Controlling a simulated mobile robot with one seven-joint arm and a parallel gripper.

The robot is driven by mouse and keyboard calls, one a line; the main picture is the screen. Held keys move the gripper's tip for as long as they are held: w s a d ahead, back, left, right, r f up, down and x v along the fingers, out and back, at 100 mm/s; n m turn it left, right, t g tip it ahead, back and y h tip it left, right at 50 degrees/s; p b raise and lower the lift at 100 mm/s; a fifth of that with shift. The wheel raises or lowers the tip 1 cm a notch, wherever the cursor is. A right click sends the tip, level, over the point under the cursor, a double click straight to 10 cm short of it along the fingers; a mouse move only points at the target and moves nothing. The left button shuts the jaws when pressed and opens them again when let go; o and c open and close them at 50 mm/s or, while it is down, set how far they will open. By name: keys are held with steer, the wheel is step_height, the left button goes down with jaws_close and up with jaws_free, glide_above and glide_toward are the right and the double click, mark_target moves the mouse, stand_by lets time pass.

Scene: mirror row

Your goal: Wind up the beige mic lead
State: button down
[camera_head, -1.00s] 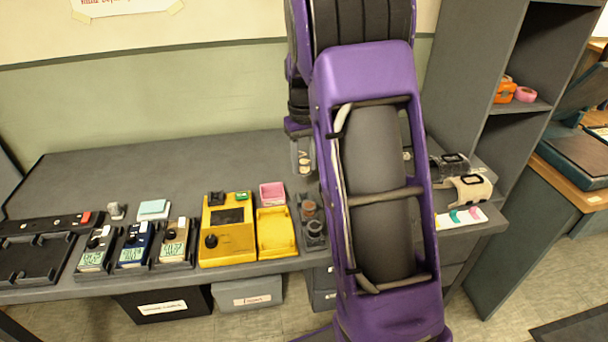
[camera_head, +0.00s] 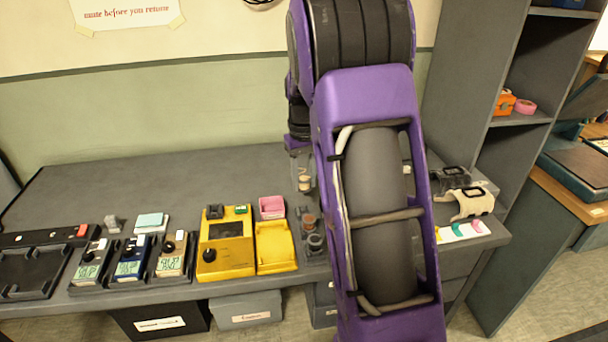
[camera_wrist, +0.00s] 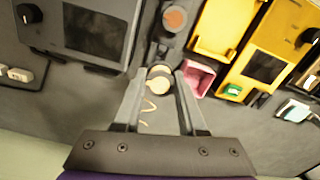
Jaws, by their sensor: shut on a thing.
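A small round beige-topped piece (camera_wrist: 158,80) sits between the fingertips of my gripper (camera_wrist: 160,76), which is shut on its sides. It also shows beneath my gripper in the head view (camera_head: 305,183), in line with a brown-topped round piece (camera_head: 308,222) and a dark one (camera_head: 315,243). A thin wavy beige strand (camera_wrist: 148,108), which looks like part of the mic lead, shows between my fingers in the wrist view. Where its ends run is hidden. My arm covers part of the table.
A yellow device (camera_head: 226,243), a yellow tray (camera_head: 274,246) and a pink box (camera_head: 271,207) stand left of the round pieces. Several small meters sit farther left. A beige strapped item (camera_head: 472,203) lies right of my arm. The table's back left is clear.

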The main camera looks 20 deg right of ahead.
steer(key=shift+f+b, duration=0.35)
steer(key=shift+f, duration=1.95)
steer(key=shift+f, duration=0.35)
steer(key=shift+f, duration=0.7)
steer(key=shift+f, duration=0.1)
